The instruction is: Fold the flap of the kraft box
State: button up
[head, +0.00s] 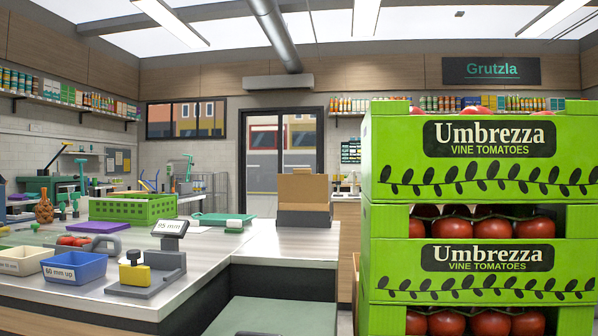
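A kraft-brown box (303,188) stands at the back of the counter, right of centre in the head view. A tan panel stands upright on it, with a small raised piece at its top edge. Below the panel is a darker grey-brown part (303,218). The inside of the box cannot be seen from here. My gripper is not in view.
Green tomato crates (480,160) are stacked high at the near right. The counter before the box is clear.

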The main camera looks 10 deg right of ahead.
aim_at(301, 186)
jog(key=z, duration=0.2)
jog(key=l+z, duration=0.3)
jog(key=i+l+z, duration=0.25)
jog(key=l, duration=0.25)
jog(key=l+z, duration=0.3)
jog(key=l, duration=0.15)
jog(key=i+l+z, duration=0.1)
jog(key=i+l, duration=0.45)
jog(key=i+l+z, duration=0.15)
jog(key=i+l, duration=0.35)
jog(key=i, duration=0.2)
jog(key=i+u, duration=0.2)
jog(key=i, duration=1.65)
jog(key=i+j+u, duration=0.1)
jog(key=i+u, duration=0.25)
jog(key=i, duration=0.15)
jog(key=i+u, duration=0.4)
jog(key=i+l+u, duration=0.2)
jog(key=i+u, duration=0.15)
jog(key=i, duration=0.25)
jog(key=i+l+u, duration=0.4)
jog(key=i+j, duration=0.05)
jog(key=j, duration=0.05)
